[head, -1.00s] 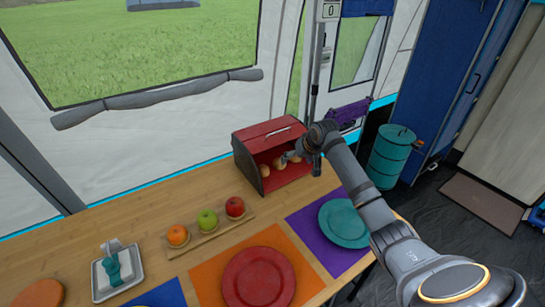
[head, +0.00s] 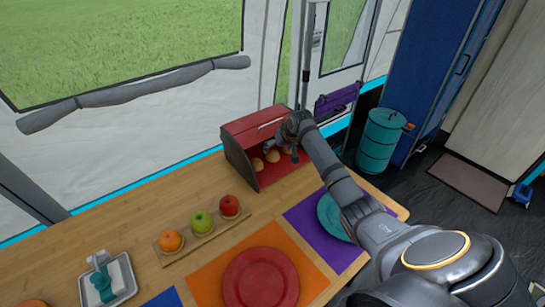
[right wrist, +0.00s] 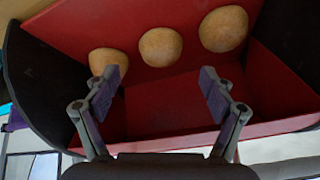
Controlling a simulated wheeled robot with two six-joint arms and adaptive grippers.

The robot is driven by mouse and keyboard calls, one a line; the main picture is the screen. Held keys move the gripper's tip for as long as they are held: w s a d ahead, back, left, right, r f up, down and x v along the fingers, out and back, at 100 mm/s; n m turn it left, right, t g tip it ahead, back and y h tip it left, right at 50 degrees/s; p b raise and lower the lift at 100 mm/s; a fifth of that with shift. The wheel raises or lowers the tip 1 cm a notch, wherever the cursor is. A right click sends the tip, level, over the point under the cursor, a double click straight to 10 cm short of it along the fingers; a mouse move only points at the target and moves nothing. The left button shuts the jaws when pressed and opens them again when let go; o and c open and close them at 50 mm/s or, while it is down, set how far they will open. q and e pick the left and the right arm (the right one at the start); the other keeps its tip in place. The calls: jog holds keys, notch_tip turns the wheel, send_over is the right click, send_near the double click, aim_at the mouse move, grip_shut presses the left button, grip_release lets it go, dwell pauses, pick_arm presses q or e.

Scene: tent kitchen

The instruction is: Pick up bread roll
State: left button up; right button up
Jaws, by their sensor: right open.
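A red bread box (head: 243,135) with dark sides stands at the back of the wooden table, its front open. In the head view two bread rolls show inside it, a left roll (head: 257,164) and a middle roll (head: 272,155). The right wrist view shows three round tan rolls in a row: one at left (right wrist: 108,61), one in the middle (right wrist: 160,47) and one at right (right wrist: 224,29). My right gripper (right wrist: 163,85) is open and empty at the box opening, its fingertips just short of the rolls, with the middle roll between and beyond them. My left gripper is not in view.
A wooden tray (head: 240,216) holds an orange, a green apple and a red apple. A red plate (head: 260,280) lies on an orange mat, and a teal plate (head: 330,220) on a purple mat lies partly behind my right arm. A teal canister (head: 378,142) stands beyond the table.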

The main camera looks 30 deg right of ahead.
aim_at(274, 153)
jog(key=x, duration=0.5)
jog(key=shift+s+a+f, duration=0.1)
jog(key=shift+f, duration=0.05)
jog(key=shift+s, duration=0.1)
jog(key=c, duration=0.9)
